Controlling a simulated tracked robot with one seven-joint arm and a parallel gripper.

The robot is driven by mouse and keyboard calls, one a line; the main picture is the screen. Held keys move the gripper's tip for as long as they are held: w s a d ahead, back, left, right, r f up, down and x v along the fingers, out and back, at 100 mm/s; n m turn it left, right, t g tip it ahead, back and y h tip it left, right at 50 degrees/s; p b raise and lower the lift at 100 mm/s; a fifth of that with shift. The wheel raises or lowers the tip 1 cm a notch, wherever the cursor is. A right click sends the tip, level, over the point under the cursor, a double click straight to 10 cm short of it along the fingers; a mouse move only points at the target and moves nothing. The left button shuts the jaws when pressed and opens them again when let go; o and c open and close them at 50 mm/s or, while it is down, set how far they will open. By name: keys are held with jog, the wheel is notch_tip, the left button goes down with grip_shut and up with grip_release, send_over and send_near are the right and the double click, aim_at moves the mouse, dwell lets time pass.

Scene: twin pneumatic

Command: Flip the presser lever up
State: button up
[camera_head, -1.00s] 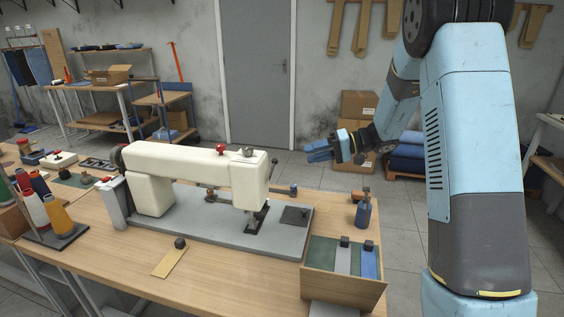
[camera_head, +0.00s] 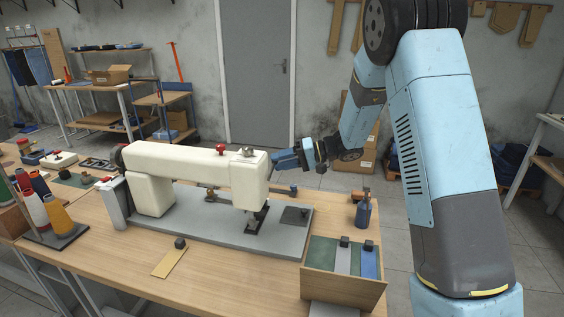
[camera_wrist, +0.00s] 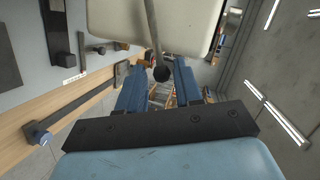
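The cream sewing machine (camera_head: 195,163) stands on its grey bed on the table. In the wrist view, a thin metal lever with a black ball knob (camera_wrist: 161,74) reaches from the cream machine head (camera_wrist: 185,22), and I take it to be the presser lever. It is not clearly visible in the head view. My gripper (camera_head: 276,158) is close behind the right end of the machine head. Its blue fingers are apart and empty. In the wrist view the knob appears between the fingertips; whether it lies between them or just beyond, I cannot tell.
A blue bottle (camera_head: 363,212) and a sample tray (camera_head: 318,283) stand on the table's right side.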

jog(key=shift+c, duration=0.2)
grip_shut()
